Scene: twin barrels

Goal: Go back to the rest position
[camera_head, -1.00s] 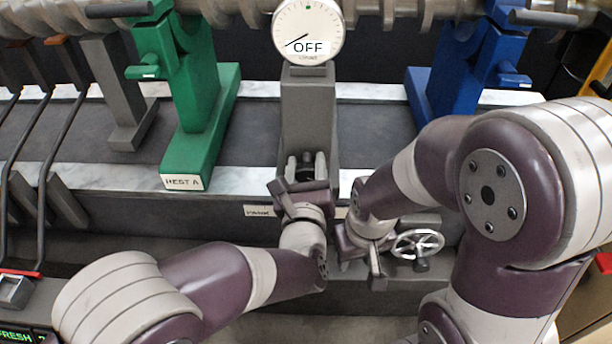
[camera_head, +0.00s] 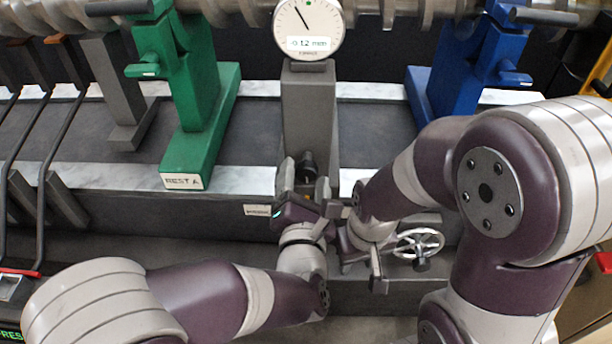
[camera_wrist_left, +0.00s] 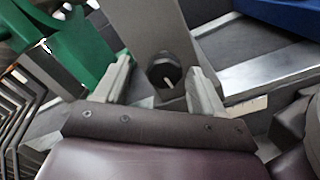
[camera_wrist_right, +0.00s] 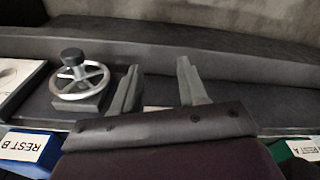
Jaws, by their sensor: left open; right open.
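My left gripper (camera_head: 305,183) is open in front of the grey gauge post (camera_head: 308,115). A dark knob (camera_wrist_left: 164,72) on the post shows between its fingers in the left wrist view; whether the fingers touch it cannot be told. My right gripper (camera_wrist_right: 152,85) is open and empty in the right wrist view, beside the handwheel (camera_wrist_right: 80,80). In the head view the right gripper is close to the left one, left of the handwheel (camera_head: 418,243). The round dial (camera_head: 308,28) on the post reads about -0.12 mm.
A green stand (camera_head: 190,110) labelled REST A is on the left, a blue stand (camera_head: 468,70) on the right. A crankshaft (camera_head: 400,8) lies across the top. Dark levers (camera_head: 40,150) stand at the far left. The grey bed (camera_head: 260,130) between the stands is mostly clear.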

